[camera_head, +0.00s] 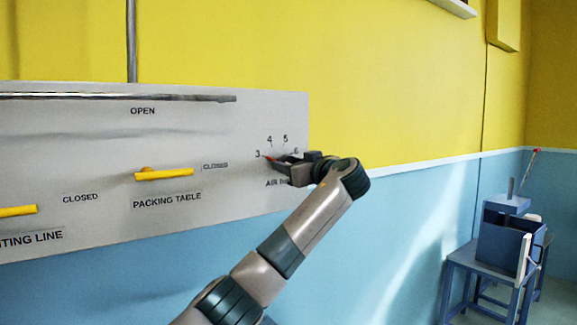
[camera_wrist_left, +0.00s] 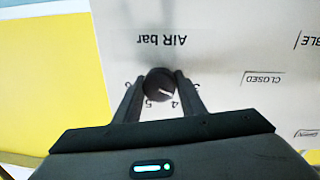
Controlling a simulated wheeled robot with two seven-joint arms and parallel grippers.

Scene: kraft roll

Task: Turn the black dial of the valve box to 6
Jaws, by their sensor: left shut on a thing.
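The black dial (camera_wrist_left: 158,84) sits on the pale valve box (camera_head: 225,120) above the "AIR bar" label, with a scale 3, 4, 5, 6 around it. In the wrist view the panel appears upside down. The dial's white mark points down and right, between 3 and 4 and closer to 4. My left gripper (camera_head: 282,162) is shut on the dial, one finger on each side; it also shows in the wrist view (camera_wrist_left: 158,92). In the head view the gripper hides most of the dial, and a small orange-red spot shows near the 3. My right gripper is out of view.
Yellow handles (camera_head: 165,174) for the packing table and another line stick out left of the dial. A metal rail (camera_head: 120,97) runs along the panel's upper part. A blue table (camera_head: 490,265) with blue equipment stands at the far right. The wall right of the panel is bare.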

